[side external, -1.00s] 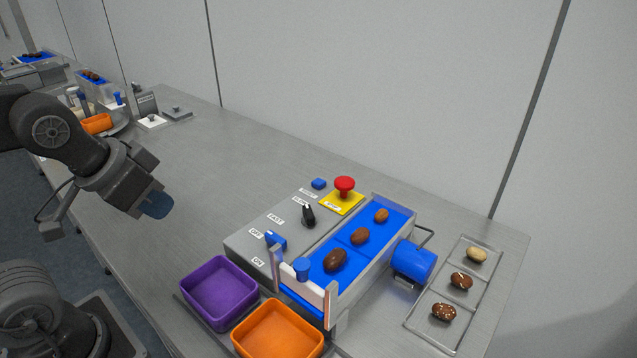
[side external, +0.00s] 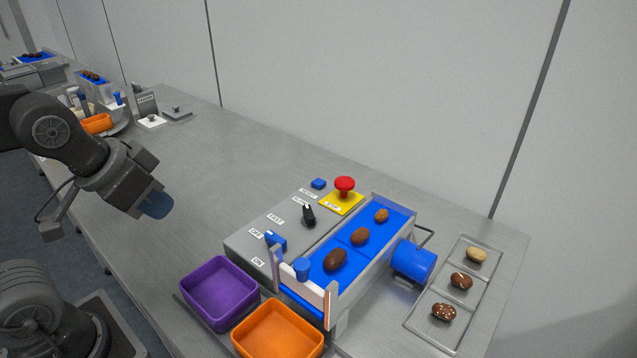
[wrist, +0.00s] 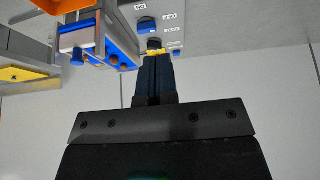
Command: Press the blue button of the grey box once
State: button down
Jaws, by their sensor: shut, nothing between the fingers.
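The grey box (side external: 255,241) stands on the table beside the small conveyor. Its blue button (side external: 318,184) sits at the far end of its top, left of the red mushroom button (side external: 344,186) on a yellow plate. A black knob (side external: 308,214) and a blue lever (side external: 275,240) are also on the box. My gripper (side external: 156,204) is shut and empty, left of the box and well apart from it. In the wrist view my shut fingers (wrist: 154,80) point toward the box, which shows upside down at the top.
The conveyor's blue belt (side external: 318,280) carries several dates. A purple bin (side external: 244,311) and an orange bin (side external: 305,343) stand at the front. A clear tray (side external: 418,318) with three dates lies at right. The table between my gripper and the box is clear.

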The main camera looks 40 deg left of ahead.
jog(key=w+a+r+n, duration=0.1)
jog(key=w+r+n, duration=0.2)
jog(key=w, duration=0.6)
jog(key=n+t+y, duration=0.2)
jog(key=n+t, duration=0.1)
jog(key=n, duration=0.5)
send_over(316, 181)
notch_tip(316, 181, down, 8)
jog(key=shift+f, duration=0.1)
jog(key=shift+d+f, duration=0.1)
jog(key=shift+f, duration=4.25)
jog(key=shift+f, duration=0.1)
jog(key=shift+f, duration=0.35)
